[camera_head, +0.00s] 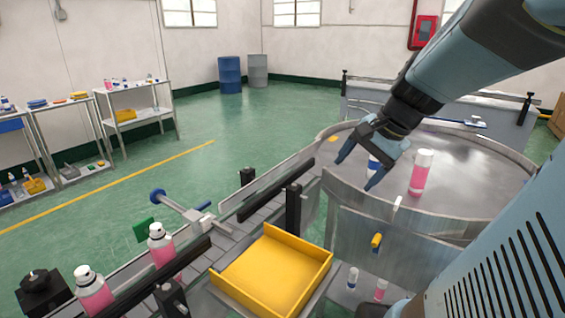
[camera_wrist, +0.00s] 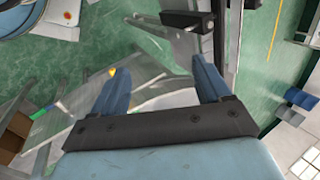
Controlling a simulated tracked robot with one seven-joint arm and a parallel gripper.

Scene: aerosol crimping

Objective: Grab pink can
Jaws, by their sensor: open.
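A pink can (camera_head: 421,173) with a white top stands upright on the round metal table (camera_head: 465,160) at the right. Two more pink cans with white tops, a farther one (camera_head: 160,246) and a nearer one (camera_head: 94,291), stand on the conveyor at lower left.
A yellow tray (camera_head: 272,272) sits beside the conveyor, in front of the round table. The table's raised metal rim (camera_head: 350,190) and dark posts (camera_head: 293,207) stand near my gripper. Shelves (camera_head: 135,113) line the left wall.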

